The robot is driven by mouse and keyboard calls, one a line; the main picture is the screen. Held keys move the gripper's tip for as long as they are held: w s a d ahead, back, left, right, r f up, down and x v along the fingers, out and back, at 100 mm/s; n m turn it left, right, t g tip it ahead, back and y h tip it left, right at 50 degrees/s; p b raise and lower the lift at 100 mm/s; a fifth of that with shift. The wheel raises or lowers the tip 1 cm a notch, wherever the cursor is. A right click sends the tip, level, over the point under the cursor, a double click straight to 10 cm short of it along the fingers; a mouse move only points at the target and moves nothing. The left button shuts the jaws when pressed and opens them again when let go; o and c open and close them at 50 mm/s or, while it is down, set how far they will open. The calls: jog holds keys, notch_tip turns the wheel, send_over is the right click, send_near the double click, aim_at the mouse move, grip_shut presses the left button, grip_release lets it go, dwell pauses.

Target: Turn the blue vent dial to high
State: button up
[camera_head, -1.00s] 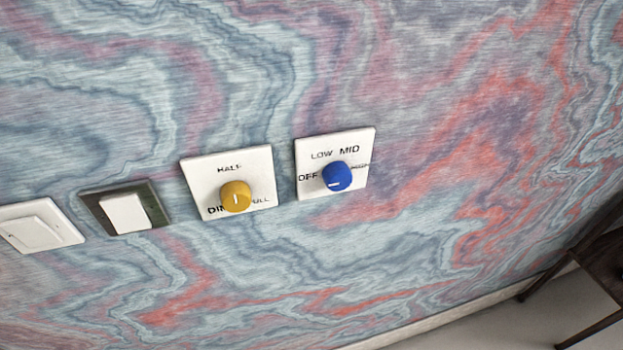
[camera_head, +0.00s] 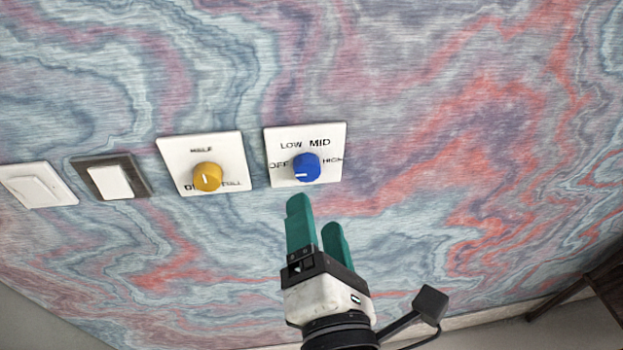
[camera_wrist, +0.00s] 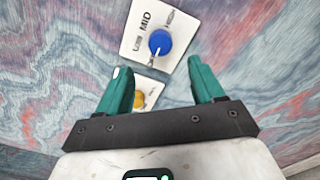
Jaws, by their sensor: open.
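The blue vent dial (camera_head: 306,167) sits on a white plate (camera_head: 333,140) marked OFF, LOW, MID and HIGH. Its white pointer line points left, toward OFF. My gripper (camera_head: 316,213) has green fingers, open and empty, just below the dial and apart from it in the head view. In the wrist view, the blue dial (camera_wrist: 160,42) shows beyond the gap between the open fingers (camera_wrist: 160,80), with its pointer toward the lower left.
A yellow dial (camera_head: 207,177) on a white plate is left of the blue one. A dark-framed switch (camera_head: 111,181) and a white switch (camera_head: 38,186) are further left. The patterned wall right of the blue dial is clear. Dark furniture (camera_head: 607,280) stands at the lower right.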

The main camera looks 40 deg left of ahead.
aim_at(308, 175)
jog(key=x, duration=0.7)
jog(key=shift+w+a+p, duration=0.2)
jog(key=shift+p, duration=0.2)
jog(key=c, duration=1.1)
